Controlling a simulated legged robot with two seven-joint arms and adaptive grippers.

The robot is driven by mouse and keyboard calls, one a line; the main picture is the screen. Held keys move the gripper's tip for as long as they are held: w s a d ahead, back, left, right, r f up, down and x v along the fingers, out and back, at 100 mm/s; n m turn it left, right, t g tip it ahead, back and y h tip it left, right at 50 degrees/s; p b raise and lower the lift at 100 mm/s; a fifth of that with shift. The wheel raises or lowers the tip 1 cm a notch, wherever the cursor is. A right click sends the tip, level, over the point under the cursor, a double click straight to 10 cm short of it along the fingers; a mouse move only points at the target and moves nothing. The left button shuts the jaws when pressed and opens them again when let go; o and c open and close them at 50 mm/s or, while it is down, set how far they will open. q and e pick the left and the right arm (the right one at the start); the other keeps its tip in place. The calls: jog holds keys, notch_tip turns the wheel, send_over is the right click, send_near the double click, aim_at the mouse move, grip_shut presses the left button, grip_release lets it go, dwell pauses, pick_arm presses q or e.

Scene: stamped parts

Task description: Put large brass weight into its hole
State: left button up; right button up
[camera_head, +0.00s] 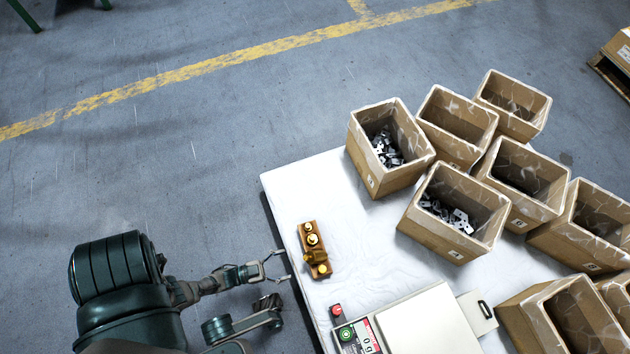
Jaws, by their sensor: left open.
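A small wooden block (305,236) with several brass weights stands on the white table near its left edge. Brass knobs show at its far end, middle and near end. My right gripper is not in view.
A scale (430,322) with a red and green panel stands on the table's near side. Several cardboard boxes (372,178) crowd the right, some holding metal parts. White table surface (300,180) is bare beyond the block.

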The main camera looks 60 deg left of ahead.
aim_at(307, 259)
pick_arm(q)
jog(key=w, duration=0.2)
jog(key=w+d, duration=0.1)
jog(key=shift+w, duration=0.35)
jog(key=w, duration=0.3)
jog(key=w+b, duration=0.1)
jog(key=shift+w+d, duration=0.2)
jog(key=shift+d, duration=0.15)
jog(key=shift+r, duration=0.1)
grip_shut()
jog(key=shift+r, duration=0.1)
